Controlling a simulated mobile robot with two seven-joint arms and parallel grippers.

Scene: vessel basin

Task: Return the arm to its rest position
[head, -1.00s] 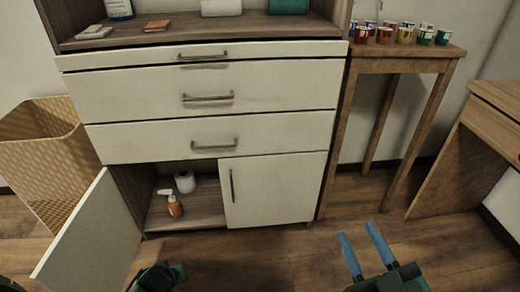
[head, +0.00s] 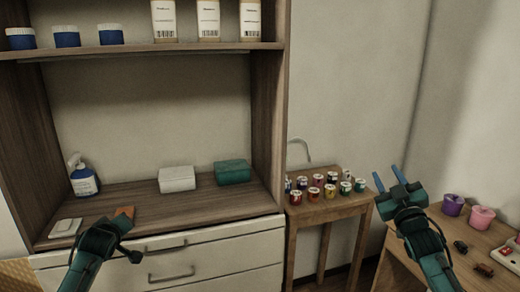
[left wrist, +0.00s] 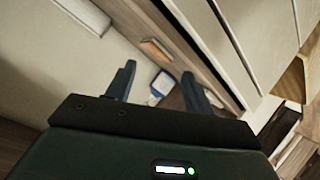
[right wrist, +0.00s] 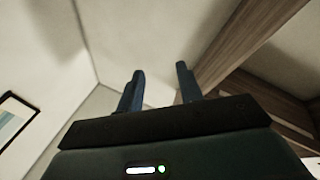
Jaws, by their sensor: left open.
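My left gripper (head: 108,238) is low at the left in the head view, in front of the cabinet's upper drawers and just below its counter. Its fingers are hard to make out there. In the left wrist view (left wrist: 162,80) the two fingers stand apart with nothing held between them. My right gripper (head: 388,180) is raised at the right, its blue fingers apart and pointing up. The right wrist view (right wrist: 161,80) also shows the fingers apart and empty, with wall and ceiling behind.
The cabinet counter (head: 140,203) holds a spray bottle (head: 83,180), a white box (head: 177,178) and a green box (head: 232,172). A desk (head: 440,225) with pink and purple buckets stands near my right arm.

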